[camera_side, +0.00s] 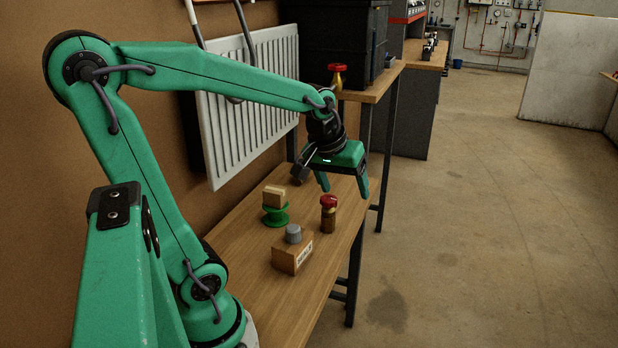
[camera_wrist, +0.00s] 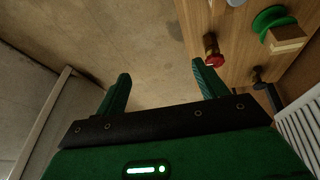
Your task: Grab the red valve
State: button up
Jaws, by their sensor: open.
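The red valve (camera_side: 328,212) stands upright near the front edge of the wooden bench, with a red knob on a dark brownish body. It also shows in the wrist view (camera_wrist: 213,52), above and a little right of the right fingertip. My gripper (camera_side: 344,186) is open and empty, above the bench edge and a little beyond the valve, not touching it. In the wrist view my gripper (camera_wrist: 160,72) has its two green fingers wide apart, with floor between them. Another red-topped valve with a yellow body (camera_side: 337,76) stands on the farther, higher bench.
A green spool-like piece (camera_side: 275,215) with a tan block (camera_side: 274,195) on it stands left of the valve. A cardboard box (camera_side: 292,255) bearing a grey cylinder (camera_side: 293,233) is nearer. A white radiator (camera_side: 250,100) hangs on the wall. Floor right of the bench is clear.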

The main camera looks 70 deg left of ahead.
jog(key=w+a+f+n+g, duration=0.1)
jog(key=w+a+f+n, duration=0.35)
jog(key=a, duration=0.55)
jog(key=n+g, duration=0.1)
jog(key=n, duration=0.4)
send_over(328, 198)
jog(key=f, duration=0.5)
jog(key=shift+s+d+f, duration=0.25)
jog(key=shift+s+f, duration=0.1)
jog(key=shift+f, duration=0.05)
jog(key=shift+x, duration=1.3)
jog(key=shift+f, duration=0.1)
jog(key=shift+x, duration=2.45)
jog(key=shift+s, duration=0.1)
jog(key=c, duration=1.3)
jog(key=shift+y, duration=0.3)
